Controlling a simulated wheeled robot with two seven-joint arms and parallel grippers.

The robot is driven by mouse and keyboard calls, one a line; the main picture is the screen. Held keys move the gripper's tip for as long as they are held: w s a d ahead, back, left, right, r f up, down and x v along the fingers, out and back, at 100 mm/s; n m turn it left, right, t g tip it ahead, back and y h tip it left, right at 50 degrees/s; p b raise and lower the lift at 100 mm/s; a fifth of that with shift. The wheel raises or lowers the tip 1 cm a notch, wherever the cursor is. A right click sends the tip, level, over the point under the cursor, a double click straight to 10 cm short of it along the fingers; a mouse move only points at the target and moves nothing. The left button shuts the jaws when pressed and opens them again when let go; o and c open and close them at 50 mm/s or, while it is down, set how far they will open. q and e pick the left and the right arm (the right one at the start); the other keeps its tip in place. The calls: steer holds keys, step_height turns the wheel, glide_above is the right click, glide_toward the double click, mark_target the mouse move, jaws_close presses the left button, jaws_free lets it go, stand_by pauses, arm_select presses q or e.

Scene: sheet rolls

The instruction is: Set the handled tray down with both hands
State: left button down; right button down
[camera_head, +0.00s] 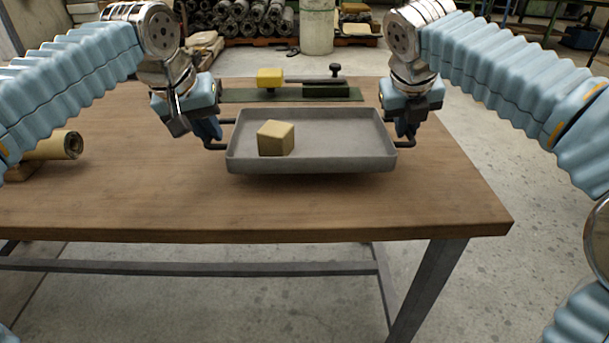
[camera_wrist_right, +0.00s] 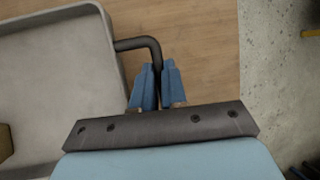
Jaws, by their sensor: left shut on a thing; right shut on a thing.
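A grey rectangular tray (camera_head: 312,165) with a dark handle at each short end is over the wooden table (camera_head: 420,205). I cannot tell whether its underside touches the tabletop. A tan block (camera_head: 276,138) sits inside the tray, left of its middle. My left gripper (camera_head: 212,138) is shut on the tray's left handle. My right gripper (camera_head: 408,136) is shut on the right handle. In the right wrist view the blue fingers (camera_wrist_right: 159,85) close around the dark bent handle (camera_wrist_right: 140,44), beside the tray's wall (camera_wrist_right: 112,60).
Behind the tray lies a dark green strip (camera_head: 235,95) with a yellow block (camera_head: 270,77) and a dark rod with a knob. A brown roll (camera_head: 62,145) lies at the table's left. The table's front and right areas are bare.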

arm_select(q)
steer(key=shift+r, duration=0.1)
stand_by(0.3)
